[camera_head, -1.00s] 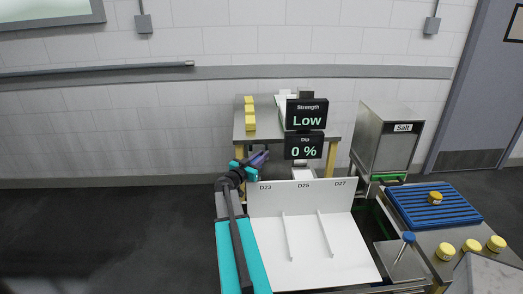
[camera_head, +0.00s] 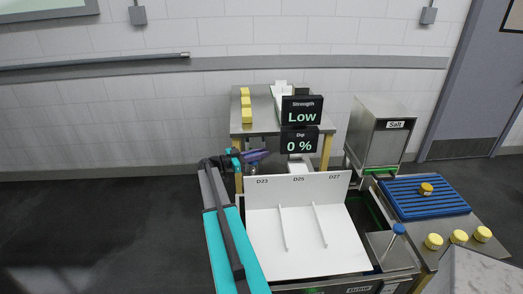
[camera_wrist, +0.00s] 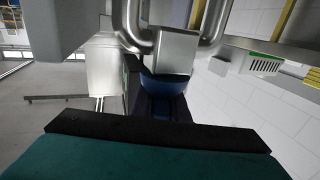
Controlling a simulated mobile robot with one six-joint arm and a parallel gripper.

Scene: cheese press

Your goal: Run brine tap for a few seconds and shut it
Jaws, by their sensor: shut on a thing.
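My gripper (camera_head: 256,156) reaches out at the far left corner of the white brine tank lid, beside the yellow-legged table. In the wrist view my dark gripper jaws (camera_wrist: 163,110) are shut on a blue piece (camera_wrist: 166,88), which looks like the brine tap's handle. It sits directly under a steel block (camera_wrist: 177,52) joined to bent steel pipes (camera_wrist: 132,35). In the head view the tap is too small and covered to make out. I cannot see whether brine is flowing. The strength display (camera_head: 302,110) reads Low and the dip display (camera_head: 299,140) reads 0 %.
The white lid panel (camera_head: 300,245) has slots marked D23, D25 and D27. Yellow cheeses (camera_head: 246,105) sit on the back table. To the right are the salt bin (camera_head: 385,135), a blue rack (camera_head: 425,203) with a cheese, and more cheeses. The floor to the left is clear.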

